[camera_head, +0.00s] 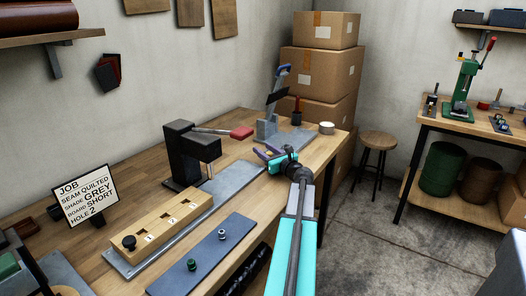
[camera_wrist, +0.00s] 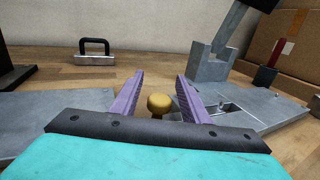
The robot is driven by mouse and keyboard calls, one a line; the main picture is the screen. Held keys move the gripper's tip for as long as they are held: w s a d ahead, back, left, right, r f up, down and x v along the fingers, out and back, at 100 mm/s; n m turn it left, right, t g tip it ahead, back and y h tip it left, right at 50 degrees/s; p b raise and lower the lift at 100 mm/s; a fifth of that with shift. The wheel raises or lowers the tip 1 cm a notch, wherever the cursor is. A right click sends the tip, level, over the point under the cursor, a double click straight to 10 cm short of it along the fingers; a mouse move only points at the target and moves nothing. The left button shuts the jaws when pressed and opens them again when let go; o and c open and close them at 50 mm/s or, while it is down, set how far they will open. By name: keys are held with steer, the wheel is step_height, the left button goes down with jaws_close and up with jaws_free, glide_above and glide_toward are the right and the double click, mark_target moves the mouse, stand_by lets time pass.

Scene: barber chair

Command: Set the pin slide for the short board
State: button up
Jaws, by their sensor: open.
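My gripper (camera_head: 267,152) is open, its purple fingers near the far right part of the bench. In the wrist view, a brass knob (camera_wrist: 159,104) stands between the two fingers (camera_wrist: 160,82), with visible gaps on both sides. The knob is beside a grey metal plate (camera_wrist: 250,108) with slots cut in it, which I take to be the pin slide's plate. The knob's base is hidden behind my gripper's dark front edge. In the head view, the knob is hidden by my gripper. A job card (camera_head: 86,197) reads quilted seam, grey shade, short board, hole 2.
A wooden numbered block (camera_head: 160,228) with a black knob and a blue-grey board (camera_head: 203,256) with two small knobs lie at the front. A black press (camera_head: 183,155) stands behind. A lever tool (camera_head: 270,108) and cardboard boxes (camera_head: 320,70) are beyond. A black-handled block (camera_wrist: 96,55) stands left.

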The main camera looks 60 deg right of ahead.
steer(key=shift+w+d, duration=0.15)
steer(key=shift+w, duration=0.1)
jaws_close()
steer(key=shift+d, duration=2.05)
steer(key=shift+d+r, duration=0.1)
steer(key=shift+d, duration=0.05)
